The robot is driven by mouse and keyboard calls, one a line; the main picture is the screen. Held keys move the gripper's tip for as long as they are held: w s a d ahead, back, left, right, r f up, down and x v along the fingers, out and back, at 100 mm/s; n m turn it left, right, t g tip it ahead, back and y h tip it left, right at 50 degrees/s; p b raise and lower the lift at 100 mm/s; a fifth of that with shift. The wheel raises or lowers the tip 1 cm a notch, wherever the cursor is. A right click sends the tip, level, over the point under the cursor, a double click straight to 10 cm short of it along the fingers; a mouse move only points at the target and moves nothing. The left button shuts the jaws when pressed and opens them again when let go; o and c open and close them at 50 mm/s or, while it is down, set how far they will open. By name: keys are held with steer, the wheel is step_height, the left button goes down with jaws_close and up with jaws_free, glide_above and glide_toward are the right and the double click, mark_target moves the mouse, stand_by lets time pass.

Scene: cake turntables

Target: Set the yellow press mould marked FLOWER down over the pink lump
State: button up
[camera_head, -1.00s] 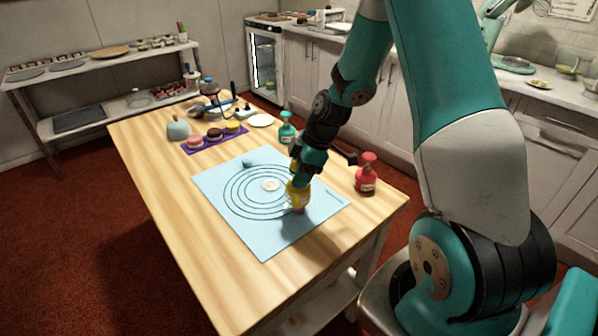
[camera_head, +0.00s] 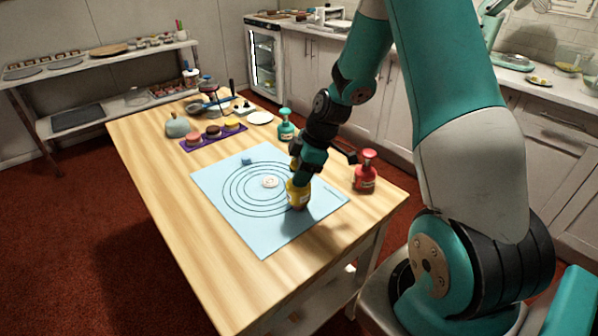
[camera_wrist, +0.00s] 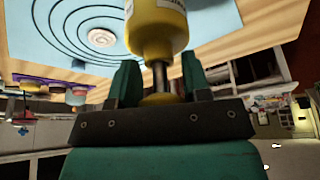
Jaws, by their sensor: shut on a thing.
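The yellow press mould (camera_head: 298,194) stands upright over the right part of the light blue mat (camera_head: 268,240), at or very near its surface. My gripper (camera_head: 302,177) is above it, shut on its stem. In the wrist view my gripper (camera_wrist: 160,82) has a finger on each side of the stem, and the yellow body (camera_wrist: 155,28) lies beyond. A white label shows on the mould, but I cannot read it.
A red bottle (camera_head: 366,172) stands close to the right, a teal bottle (camera_head: 286,125) behind. A small blue lump (camera_head: 247,161) and a pale round piece (camera_head: 270,182) lie on the mat. A purple tray (camera_head: 190,147) with cakes is farther back. The table's near left is clear.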

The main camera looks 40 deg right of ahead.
steer(key=shift+f+b, duration=1.3)
steer(key=shift+f, duration=0.4)
steer(key=o, duration=1.4)
steer(key=shift+p+v, duration=2.4)
steer(key=shift+v, duration=1.1)
